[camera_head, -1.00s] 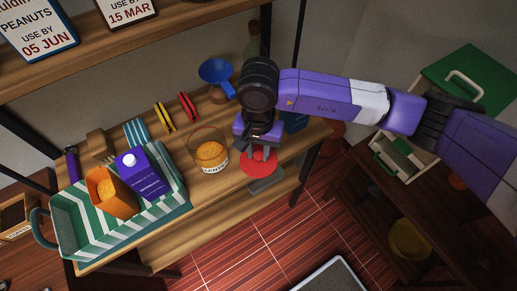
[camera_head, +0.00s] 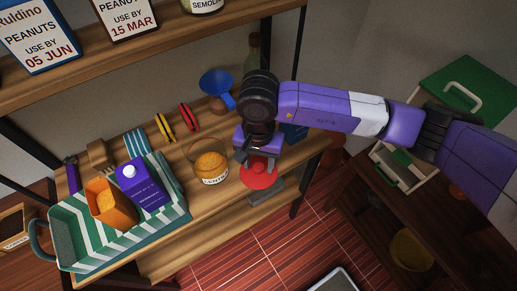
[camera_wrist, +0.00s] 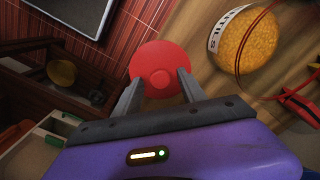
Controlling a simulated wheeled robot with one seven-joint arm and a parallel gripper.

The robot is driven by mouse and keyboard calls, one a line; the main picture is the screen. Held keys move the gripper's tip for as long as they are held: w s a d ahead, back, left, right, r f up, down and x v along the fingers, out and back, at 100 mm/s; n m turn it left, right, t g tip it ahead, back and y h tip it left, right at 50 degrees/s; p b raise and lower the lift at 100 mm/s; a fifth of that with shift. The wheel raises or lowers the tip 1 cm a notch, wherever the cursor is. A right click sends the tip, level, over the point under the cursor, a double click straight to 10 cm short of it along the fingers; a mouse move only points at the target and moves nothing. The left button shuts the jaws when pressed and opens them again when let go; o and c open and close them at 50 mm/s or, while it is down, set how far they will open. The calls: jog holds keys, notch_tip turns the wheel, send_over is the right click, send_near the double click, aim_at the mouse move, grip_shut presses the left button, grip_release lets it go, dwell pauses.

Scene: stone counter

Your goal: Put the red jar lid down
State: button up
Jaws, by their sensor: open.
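The red jar lid (camera_head: 258,176) is a round disc with a small knob, near the front right edge of the wooden shelf. In the wrist view the lid (camera_wrist: 160,62) lies between and just beyond the fingertips, its knob between them. My gripper (camera_head: 259,157) is directly above the lid in the head view and hides its back part. In the wrist view my gripper (camera_wrist: 157,85) has its two fingers apart, one on each side of the knob. Whether the lid's underside touches the shelf is hidden. An open glass jar of orange lentils (camera_head: 211,168) stands left of the lid.
A grey block (camera_head: 266,191) lies just in front of the lid. A striped basket (camera_head: 72,243) with cartons stands at the left. A blue funnel (camera_head: 216,84) and red and yellow clips (camera_head: 188,117) are behind the jar. The shelf edge drops to red flooring.

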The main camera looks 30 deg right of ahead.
aim_at(258, 166)
notch_tip(258, 166, up, 12)
jog(key=b, duration=0.2)
jog(key=shift+b, duration=0.3)
